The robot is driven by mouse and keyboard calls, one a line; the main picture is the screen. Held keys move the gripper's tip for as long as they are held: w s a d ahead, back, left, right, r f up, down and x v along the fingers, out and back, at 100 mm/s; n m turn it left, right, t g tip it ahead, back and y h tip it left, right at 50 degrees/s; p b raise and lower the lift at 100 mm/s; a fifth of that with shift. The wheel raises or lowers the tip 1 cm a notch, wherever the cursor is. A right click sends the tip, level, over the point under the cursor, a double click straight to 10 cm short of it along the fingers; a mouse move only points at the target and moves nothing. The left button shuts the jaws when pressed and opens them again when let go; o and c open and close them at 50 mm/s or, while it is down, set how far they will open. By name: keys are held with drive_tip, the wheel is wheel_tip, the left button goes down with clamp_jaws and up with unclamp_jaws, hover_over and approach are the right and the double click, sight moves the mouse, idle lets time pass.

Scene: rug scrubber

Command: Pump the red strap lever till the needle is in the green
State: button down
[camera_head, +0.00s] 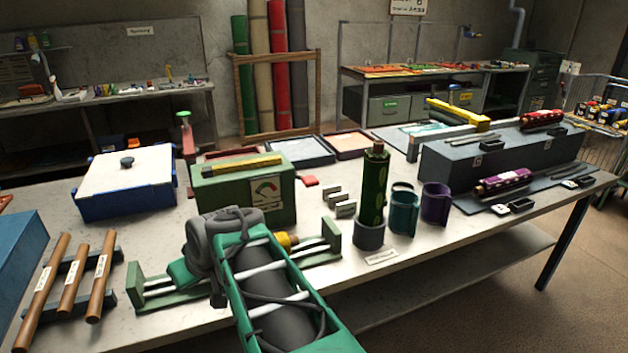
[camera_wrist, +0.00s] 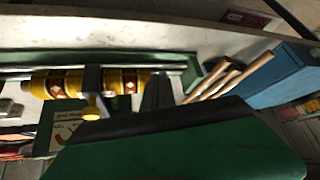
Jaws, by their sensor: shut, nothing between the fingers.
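A green box (camera_head: 230,192) with a yellow bar on top stands mid-table in the head view. Its front gauge (camera_head: 267,190) has red and green zones; the needle is too small to read. The gauge also shows in the wrist view (camera_wrist: 66,134). A flat red piece (camera_head: 308,181) sticks out at the box's right; an upright red post (camera_head: 187,138) stands behind its left. I cannot tell which is the strap lever. My gripper (camera_wrist: 157,80) is shut and empty in the wrist view, beside a banded yellow roller (camera_wrist: 55,83). In the head view my forearm hides it.
The roller lies in a green rack (camera_head: 155,299) before the box. A green bottle (camera_head: 374,190) stands right, beside teal (camera_head: 403,213) and purple (camera_head: 436,204) cups. Some bare tabletop shows at front right.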

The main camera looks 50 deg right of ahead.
drive_tip(key=d+r+m+t+h+b, duration=0.15)
drive_tip(key=d+r, duration=0.25)
drive_tip(key=d, duration=0.9)
drive_tip(key=d+r+m+t+h, duration=0.2)
drive_tip(key=d+r+t+h, duration=0.1)
drive_tip(key=d, duration=1.1)
drive_tip(key=s+d+r+m+t+h, duration=0.1)
drive_tip(key=s+d+r+h, duration=0.1)
drive_tip(key=s+d+r, duration=0.3)
drive_tip(key=s+d, duration=0.3)
drive_tip(key=d, duration=0.2)
drive_tip(key=shift+d+h, duration=0.15)
drive_tip(key=shift+h, duration=0.2)
drive_tip(key=shift+s+r, duration=0.1)
